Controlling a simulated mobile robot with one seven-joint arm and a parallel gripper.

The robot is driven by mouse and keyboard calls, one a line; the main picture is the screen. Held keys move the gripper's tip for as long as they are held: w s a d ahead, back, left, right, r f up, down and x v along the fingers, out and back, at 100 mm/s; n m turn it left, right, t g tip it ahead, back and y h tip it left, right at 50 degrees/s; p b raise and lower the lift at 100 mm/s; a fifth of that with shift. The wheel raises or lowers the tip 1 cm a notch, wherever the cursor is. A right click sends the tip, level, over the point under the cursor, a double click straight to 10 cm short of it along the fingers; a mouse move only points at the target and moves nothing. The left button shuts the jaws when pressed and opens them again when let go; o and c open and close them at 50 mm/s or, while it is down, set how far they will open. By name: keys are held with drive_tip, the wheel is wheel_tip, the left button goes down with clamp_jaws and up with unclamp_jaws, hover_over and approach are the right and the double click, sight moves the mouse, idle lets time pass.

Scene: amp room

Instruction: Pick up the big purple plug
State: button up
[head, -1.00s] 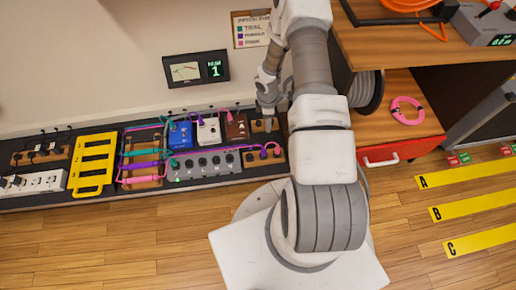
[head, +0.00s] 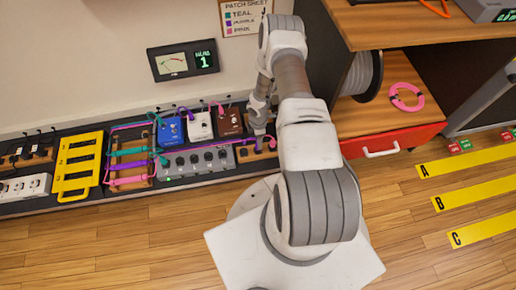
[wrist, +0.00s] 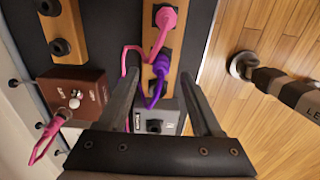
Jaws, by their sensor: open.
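The big purple plug (wrist: 160,65) stands in a socket of a narrow wooden block (wrist: 149,38) in the wrist view, with a purple cable curling from it. A pink plug (wrist: 167,18) sits in the same block, farther up the picture. My gripper (wrist: 160,76) is open and empty, its two fingers on either side of the purple plug, with a gap on each side. I cannot tell how far the fingertips are above it. In the head view my gripper (head: 258,143) is over the right end of the pedalboard and partly hides the plugs there.
A brown pedal (wrist: 80,95) with a pink plug and cable is left of the fingers. A grey pedal unit (wrist: 155,115) lies between them. The head view shows blue (head: 170,130) and white (head: 199,125) pedals, a yellow rack (head: 78,165) and a red drawer (head: 390,143).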

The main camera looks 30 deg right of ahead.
drive_tip(key=shift+f+b, duration=1.4)
drive_tip(key=shift+f, duration=1.35)
drive_tip(key=shift+r, duration=0.1)
drive_tip(key=shift+c, duration=0.2)
clamp_jaws()
